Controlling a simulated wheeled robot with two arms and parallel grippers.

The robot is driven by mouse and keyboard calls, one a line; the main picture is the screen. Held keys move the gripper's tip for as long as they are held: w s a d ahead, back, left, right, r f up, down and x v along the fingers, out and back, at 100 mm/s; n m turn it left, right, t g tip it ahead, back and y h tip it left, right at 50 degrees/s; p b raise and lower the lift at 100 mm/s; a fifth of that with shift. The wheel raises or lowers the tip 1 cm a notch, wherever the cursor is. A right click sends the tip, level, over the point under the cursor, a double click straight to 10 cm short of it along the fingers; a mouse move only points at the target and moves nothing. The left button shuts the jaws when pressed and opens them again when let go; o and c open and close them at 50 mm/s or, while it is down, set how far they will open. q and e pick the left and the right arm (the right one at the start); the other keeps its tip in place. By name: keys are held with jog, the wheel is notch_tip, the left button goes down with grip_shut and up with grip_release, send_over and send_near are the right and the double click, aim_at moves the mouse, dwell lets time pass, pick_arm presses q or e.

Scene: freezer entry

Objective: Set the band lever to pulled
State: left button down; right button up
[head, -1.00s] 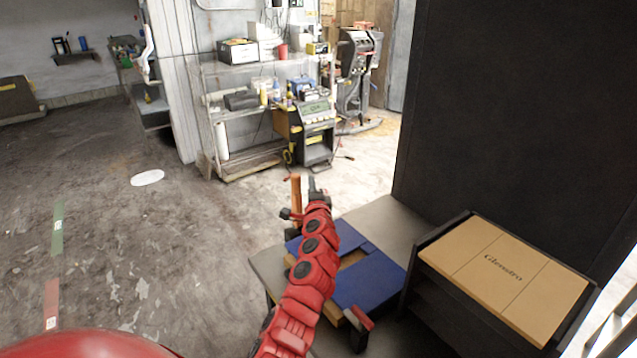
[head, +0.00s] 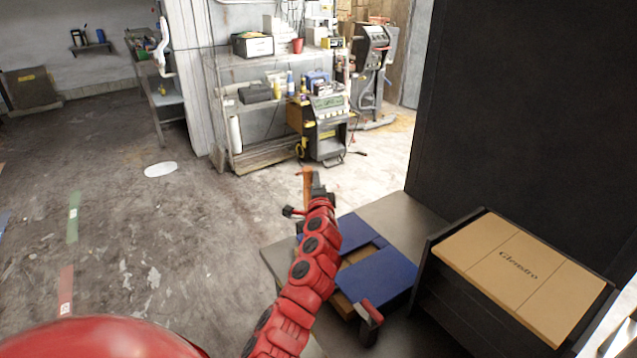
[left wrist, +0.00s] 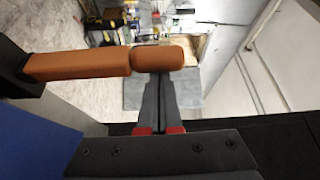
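The band lever, an orange bar with a rounded end (left wrist: 157,58), crosses the upper left of the left wrist view from a black mount on the left. In the head view the orange lever (head: 307,182) stands up just left of my left gripper (head: 319,186). In the left wrist view my left gripper (left wrist: 159,80) has its two dark fingers together, with tips at the lower edge of the lever's rounded end. I cannot tell whether they touch it. The lever is not seen between the fingers. My right gripper is not in view.
A table (head: 405,218) carries a blue-topped box (head: 375,278) beneath my left arm, with a red-and-black part (head: 370,311) at its front. A tan carton (head: 512,262) sits in a dark holder at right. A dark wall (head: 530,110) rises behind. Open floor lies left.

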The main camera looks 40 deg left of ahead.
pick_arm(q)
jog(key=s+a+f+n+y+b, duration=0.2)
jog(key=s+n+b, duration=0.2)
jog(key=b, duration=0.7)
jog(key=s+a+f+n+y+b, duration=0.2)
jog(key=s+n+b, duration=0.3)
jog(key=b, duration=0.6)
jog(key=shift+s+a+f+t+b, duration=0.35)
jog(key=shift+s+a+f+t, duration=0.1)
jog(key=shift+s, duration=0.7)
notch_tip(320, 180, up, 4)
jog(key=w+d+f+p, duration=0.1)
jog(key=w+d+p, duration=0.1)
jog(key=v, duration=0.9)
jog(key=shift+d+f, duration=0.25)
jog(key=shift+d, duration=0.1)
